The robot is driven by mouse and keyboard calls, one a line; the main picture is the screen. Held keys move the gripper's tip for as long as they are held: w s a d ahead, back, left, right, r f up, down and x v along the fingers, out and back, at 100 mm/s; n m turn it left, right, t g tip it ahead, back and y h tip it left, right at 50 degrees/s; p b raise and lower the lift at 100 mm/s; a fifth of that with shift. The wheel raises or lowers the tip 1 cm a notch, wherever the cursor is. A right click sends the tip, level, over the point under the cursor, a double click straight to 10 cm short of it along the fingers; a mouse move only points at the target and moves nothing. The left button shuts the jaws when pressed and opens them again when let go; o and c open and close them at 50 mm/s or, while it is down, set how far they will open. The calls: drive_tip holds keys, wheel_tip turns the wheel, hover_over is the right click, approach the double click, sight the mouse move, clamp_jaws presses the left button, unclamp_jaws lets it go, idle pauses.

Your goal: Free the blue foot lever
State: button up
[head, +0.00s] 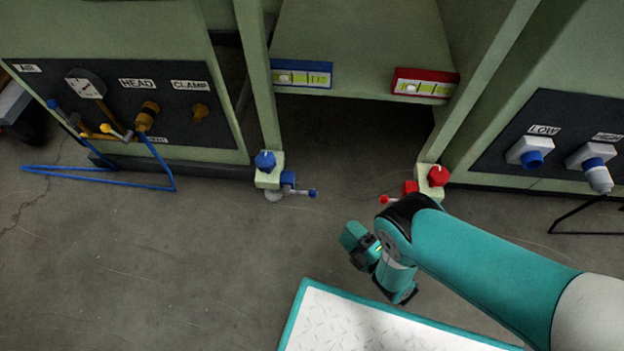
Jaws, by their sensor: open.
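The blue foot lever (299,191) sticks out to the right from the foot of the left post, low over the floor. A blue knob (265,160) sits on top of that pale green foot block (268,178). My gripper (361,247) is open, to the right of the blue lever and nearer to me, apart from it. Its fingertips are small and hard to make out. A red foot lever (391,199) sticks out to the left from the right post's foot, under a red knob (438,176). My arm passes close in front of it.
Levels in blue (302,74) and red (425,82) frames sit on the shelf edge. A blue hose (110,183) lies on the floor at left, below the gauge panel (120,105). A panel with sockets (550,135) stands at right. Floor between the feet is clear.

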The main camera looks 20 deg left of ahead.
sight(313, 195)
drive_tip(key=b+x, duration=0.3)
drive_tip(key=x, duration=0.2)
drive_tip(key=b+x, duration=0.3)
drive_tip(key=x, duration=0.2)
drive_tip(key=b+x, duration=0.3)
drive_tip(key=x, duration=0.1)
drive_tip(key=shift+w+a+f, duration=0.25)
drive_tip(key=shift+a+f, duration=0.1)
drive_tip(key=shift+w+a+b, duration=0.3)
drive_tip(key=shift+a+b, duration=0.25)
drive_tip(key=shift+b, duration=0.65)
drive_tip(key=shift+w+a+r+b, duration=0.35)
drive_tip(key=shift+a+b, duration=0.1)
drive_tip(key=shift+b, duration=0.2)
drive_tip(key=shift+c, duration=0.4)
drive_tip(key=shift+r, duration=0.1)
clamp_jaws()
